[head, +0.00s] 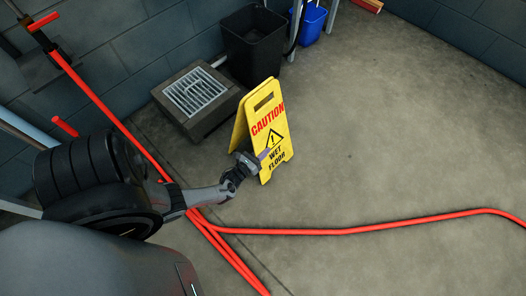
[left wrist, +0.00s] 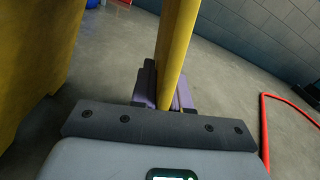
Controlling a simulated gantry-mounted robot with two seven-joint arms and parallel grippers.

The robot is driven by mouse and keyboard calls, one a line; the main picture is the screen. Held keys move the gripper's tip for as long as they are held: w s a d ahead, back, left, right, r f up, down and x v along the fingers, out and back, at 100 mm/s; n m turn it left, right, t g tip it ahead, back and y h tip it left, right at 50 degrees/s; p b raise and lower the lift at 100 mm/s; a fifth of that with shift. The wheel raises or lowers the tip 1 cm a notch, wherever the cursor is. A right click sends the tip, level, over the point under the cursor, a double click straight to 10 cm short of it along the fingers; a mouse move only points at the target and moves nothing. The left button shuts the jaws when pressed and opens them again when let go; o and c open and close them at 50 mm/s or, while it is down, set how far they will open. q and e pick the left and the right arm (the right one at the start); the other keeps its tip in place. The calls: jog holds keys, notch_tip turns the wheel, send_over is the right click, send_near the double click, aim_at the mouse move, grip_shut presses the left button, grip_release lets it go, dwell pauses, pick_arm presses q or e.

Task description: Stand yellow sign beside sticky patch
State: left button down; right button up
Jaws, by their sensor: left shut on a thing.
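A yellow A-frame sign (head: 267,123) reading "CAUTION WET FLOOR" stands upright on the concrete floor, its two panels spread apart. My left gripper (head: 256,160) is shut on the lower left edge of its front panel. In the left wrist view my left gripper (left wrist: 164,92) has its purple fingers on both sides of the yellow panel edge (left wrist: 177,45). The other panel (left wrist: 35,60) fills the left of that view. I cannot make out the sticky patch in either view. My right gripper is not in view.
A floor drain box with a grate (head: 196,91) and a black bin (head: 254,40) stand behind the sign. A blue bucket (head: 312,22) is farther back. A red hose (head: 350,231) runs across the floor in front. Open floor (head: 400,130) lies to the right.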

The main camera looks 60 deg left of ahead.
pick_arm(q)
jog(key=shift+w+r, duration=0.1)
jog(key=c, duration=1.6)
grip_release()
jog(key=shift+f, duration=0.2)
jog(key=o, duration=0.5)
jog(key=shift+a, duration=0.1)
jog(key=shift+r, duration=0.15)
jog(key=p+v, duration=0.3)
jog(key=v, duration=0.9)
